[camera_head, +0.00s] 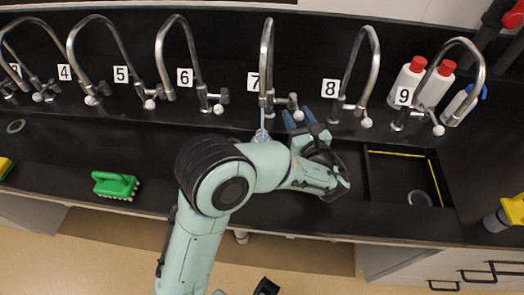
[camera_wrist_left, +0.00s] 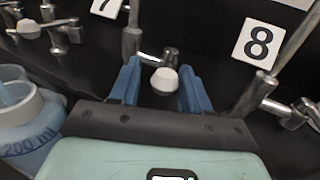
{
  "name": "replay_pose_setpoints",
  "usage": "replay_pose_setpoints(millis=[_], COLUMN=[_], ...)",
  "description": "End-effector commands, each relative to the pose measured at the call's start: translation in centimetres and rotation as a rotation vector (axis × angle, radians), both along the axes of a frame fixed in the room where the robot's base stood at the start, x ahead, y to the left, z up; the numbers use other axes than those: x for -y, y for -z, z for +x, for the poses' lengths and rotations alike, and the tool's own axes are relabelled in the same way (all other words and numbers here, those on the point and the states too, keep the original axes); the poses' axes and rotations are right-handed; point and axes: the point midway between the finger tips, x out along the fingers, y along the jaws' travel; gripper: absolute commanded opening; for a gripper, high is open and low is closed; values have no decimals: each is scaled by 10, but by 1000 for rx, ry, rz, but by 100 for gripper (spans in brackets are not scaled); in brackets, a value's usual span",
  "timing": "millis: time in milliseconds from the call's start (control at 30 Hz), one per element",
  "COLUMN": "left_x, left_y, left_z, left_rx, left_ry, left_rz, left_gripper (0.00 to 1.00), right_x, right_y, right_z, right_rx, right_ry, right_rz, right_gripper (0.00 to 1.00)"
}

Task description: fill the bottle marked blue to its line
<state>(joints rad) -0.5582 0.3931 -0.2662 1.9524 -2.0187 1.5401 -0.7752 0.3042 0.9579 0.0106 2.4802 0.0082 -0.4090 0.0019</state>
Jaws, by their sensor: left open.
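My left gripper (camera_head: 299,118) is open at the sink's back, between taps 7 and 8. In the left wrist view its two blue fingers (camera_wrist_left: 161,88) stand on either side of a white knob (camera_wrist_left: 165,80), apart from it. The knob is on the side handle of tap 7 (camera_head: 267,60). A translucent bottle (camera_wrist_left: 32,125) with a blue "200 ml" mark stands left of the gripper. In the head view only a sliver of the bottle (camera_head: 262,134) shows under tap 7's spout; my arm hides the rest.
A row of numbered taps runs along the back, with tap 8 (camera_head: 370,70) right of the gripper. White bottles with red caps (camera_head: 407,82) stand behind tap 9. A green brush (camera_head: 116,186) lies on the black counter at left. A yellow-edged basin (camera_head: 394,180) is at right.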

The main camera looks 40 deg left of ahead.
Motion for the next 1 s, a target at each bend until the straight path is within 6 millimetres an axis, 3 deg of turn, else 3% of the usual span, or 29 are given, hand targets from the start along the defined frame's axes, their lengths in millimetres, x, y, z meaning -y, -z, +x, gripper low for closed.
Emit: replay_pose_setpoints(millis=[167,367,733,1000], left_x=[-1,-15,-8,16], left_y=[0,-1,0,0], left_z=[-1,-16,-9,-25], left_rx=[0,-1,0,-1], left_ry=[0,-1,1,3], left_rz=[0,1,0,0], left_gripper=[47,47,47,47], right_x=[0,0,0,0], right_y=[0,-1,-7,-9], right_z=[0,0,1,2], right_rx=[0,0,2,3], right_ry=[0,0,0,0], right_rz=[0,0,0,0], right_gripper=[57,57,57,57])
